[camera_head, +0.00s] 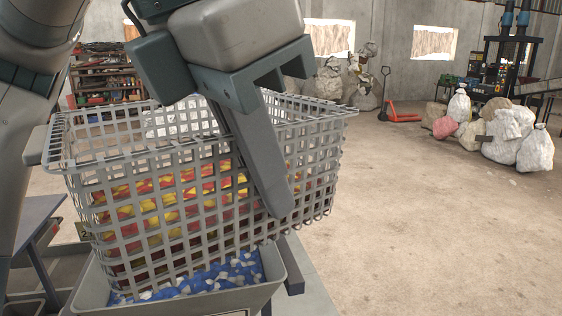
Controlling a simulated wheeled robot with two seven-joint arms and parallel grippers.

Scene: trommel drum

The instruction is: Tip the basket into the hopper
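The grey lattice basket (322,170) fills the middle of the head view, and red and yellow pieces (165,200) show through its mesh. My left gripper (278,195) is over the basket's rim, with one long finger slanting down across the near side. The other finger is hidden, so I cannot tell whether it grips the rim. Directly below the basket is a grey bin (200,298) with blue and white pieces (220,277) in it. I cannot tell whether this bin is the hopper. My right gripper is not in view.
Filled sacks (535,150) and a red pallet jack (402,117) stand at the back right. A shelf with items (103,75) is at the back left. A table edge (38,222) is at the left. The concrete floor (430,220) at right is open.

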